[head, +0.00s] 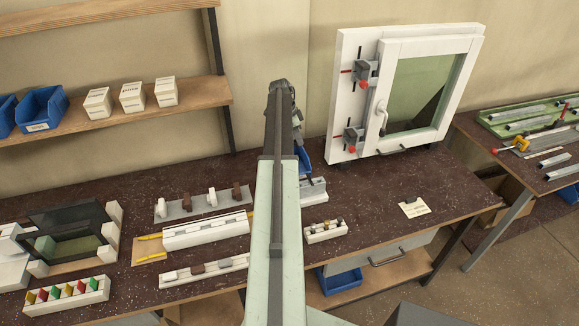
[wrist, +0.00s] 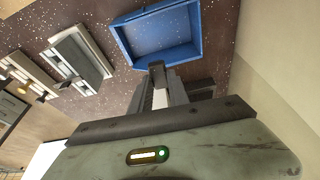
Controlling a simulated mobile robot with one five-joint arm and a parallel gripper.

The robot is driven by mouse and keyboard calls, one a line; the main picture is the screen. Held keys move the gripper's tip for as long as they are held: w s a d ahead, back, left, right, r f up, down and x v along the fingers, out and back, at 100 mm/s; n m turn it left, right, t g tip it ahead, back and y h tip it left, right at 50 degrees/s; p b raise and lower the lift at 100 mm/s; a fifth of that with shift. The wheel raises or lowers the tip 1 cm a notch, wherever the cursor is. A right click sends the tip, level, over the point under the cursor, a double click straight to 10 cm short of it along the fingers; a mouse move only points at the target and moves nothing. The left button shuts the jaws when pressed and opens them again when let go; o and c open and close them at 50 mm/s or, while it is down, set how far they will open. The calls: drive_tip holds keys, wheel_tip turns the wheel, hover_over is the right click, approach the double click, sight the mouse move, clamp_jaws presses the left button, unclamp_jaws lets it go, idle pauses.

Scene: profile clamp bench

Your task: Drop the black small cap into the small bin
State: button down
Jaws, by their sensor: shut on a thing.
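My gripper (wrist: 158,72) shows in the wrist view, its jaws shut on a small dark piece, the black small cap (wrist: 157,65), of which only a little shows between the fingertips. An open blue bin (wrist: 124,46), the small bin, lies just beyond the fingertips in the wrist view. Its floor looks empty, and the cap appears near its close edge; I cannot tell the height between them. In the head view my arm hides most of this bin (head: 304,158), and the gripper's fingers and the cap cannot be made out.
A pale block with small caps (head: 325,231) and a grey-white fixture (head: 313,190) stand right of my arm. A white window frame (head: 349,95) stands at the back. A card (head: 414,207) lies on the dark bench (head: 375,225), with clear room around it.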

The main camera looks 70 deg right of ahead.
drive_tip(key=shift+w, duration=0.15)
drive_tip(key=b+x, duration=0.4)
drive_tip(key=w+b+x, duration=0.1)
drive_tip(key=b+x, duration=0.1)
drive_tip(key=shift+a+f, duration=0.25)
drive_tip(key=shift+a, duration=0.15)
drive_tip(key=shift+r, duration=0.1)
drive_tip(key=c, duration=1.2)
unclamp_jaws()
drive_tip(key=shift+o, duration=0.2)
wheel_tip(320, 180, up, 8)
drive_tip(key=p, duration=0.8)
hover_over(297, 146)
drive_tip(key=w, duration=0.2)
drive_tip(key=shift+s+a, duration=0.15)
drive_tip(key=shift+f, duration=0.25)
